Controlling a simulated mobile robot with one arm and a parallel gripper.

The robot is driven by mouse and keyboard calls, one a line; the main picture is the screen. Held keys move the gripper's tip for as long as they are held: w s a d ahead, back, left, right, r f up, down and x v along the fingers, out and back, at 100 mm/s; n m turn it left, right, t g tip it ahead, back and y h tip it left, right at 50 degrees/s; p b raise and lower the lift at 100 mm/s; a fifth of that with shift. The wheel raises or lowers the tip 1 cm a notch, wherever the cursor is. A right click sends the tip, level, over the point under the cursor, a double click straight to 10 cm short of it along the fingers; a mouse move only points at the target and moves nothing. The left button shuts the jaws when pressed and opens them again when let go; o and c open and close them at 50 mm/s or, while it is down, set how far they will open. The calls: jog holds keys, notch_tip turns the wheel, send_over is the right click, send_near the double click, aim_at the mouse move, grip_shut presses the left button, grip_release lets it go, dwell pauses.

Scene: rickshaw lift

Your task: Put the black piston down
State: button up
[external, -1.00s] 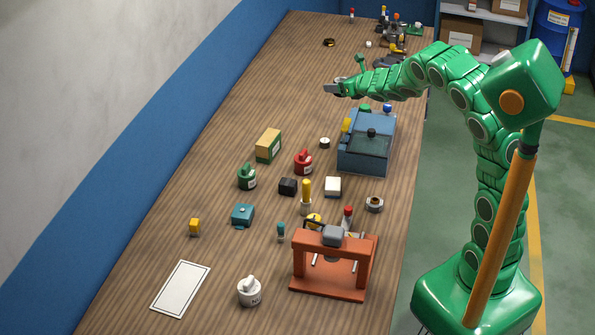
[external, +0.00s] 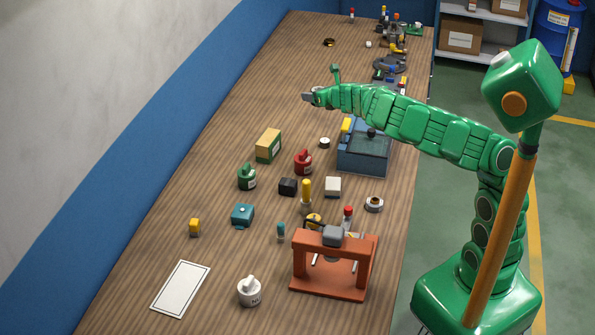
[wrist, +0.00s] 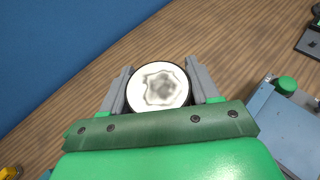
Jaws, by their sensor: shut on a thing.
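My gripper (external: 308,97) is over the far-middle part of the wooden bench in the external view, at the end of my outstretched green arm. In the wrist view, its two grey fingers (wrist: 160,80) are shut on the black piston (wrist: 160,90), one on each side. The piston shows as a round, pale, shiny top with a dark rim. Its lower part is hidden from the wrist camera. In the external view I cannot make the piston out clearly at the fingers. The height of the piston above the bench is hard to tell.
A blue machine (external: 362,158) stands right of and nearer than my gripper. A white-bordered sheet (external: 180,289) lies front left. Bench left of my gripper is clear.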

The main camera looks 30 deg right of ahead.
jog(key=a, duration=0.3)
notch_tip(320, 180, up, 7)
jog(key=m+g+h, duration=0.2)
jog(key=m+h, duration=0.6)
jog(key=h, duration=0.1)
send_over(230, 243)
notch_tip(230, 243, down, 30)
jog(key=shift+s, duration=0.1)
dwell(1.2)
jog(key=shift+f, duration=0.1)
jog(key=o, duration=1.1)
jog(key=shift+o, duration=0.2)
